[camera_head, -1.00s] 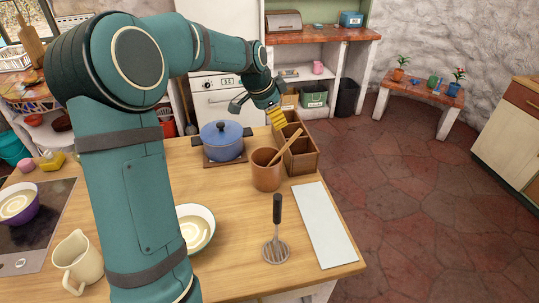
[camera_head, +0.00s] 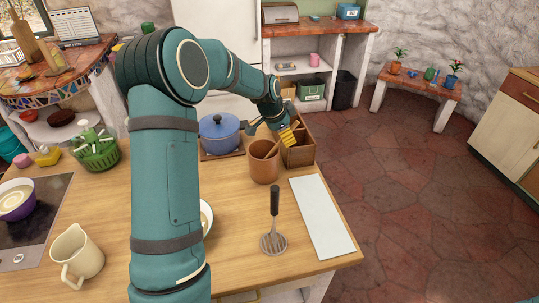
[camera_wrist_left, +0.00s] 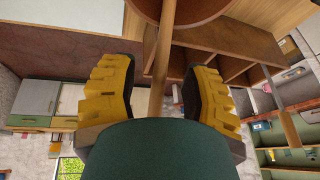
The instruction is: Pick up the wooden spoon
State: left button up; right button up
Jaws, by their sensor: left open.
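The wooden spoon (camera_head: 271,150) stands tilted in a brown cup (camera_head: 264,171) on the wooden counter, its lower end hidden inside. My left gripper (camera_head: 276,131) is above the cup at the spoon's upper end, with a yellow-padded finger showing. In the left wrist view the open fingers (camera_wrist_left: 160,92) lie on either side of the spoon's handle (camera_wrist_left: 160,65), with gaps between the pads and the handle. The cup's brown round body (camera_wrist_left: 190,10) shows at the top there. My right gripper is not in view.
A wooden compartment box (camera_head: 301,154) stands right behind the cup. A blue pot (camera_head: 219,134) is to its left. A whisk-like masher (camera_head: 273,238) and a white board (camera_head: 321,217) lie in front. A cream jug (camera_head: 77,255) stands front left. Counter between jug and board is partly hidden by my arm.

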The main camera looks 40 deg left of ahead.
pick_arm(q)
jog(key=shift+w+f, duration=0.25)
jog(key=shift+f, duration=0.4)
jog(key=shift+c, duration=0.4)
grip_shut()
jog(key=shift+d+r, duration=0.1)
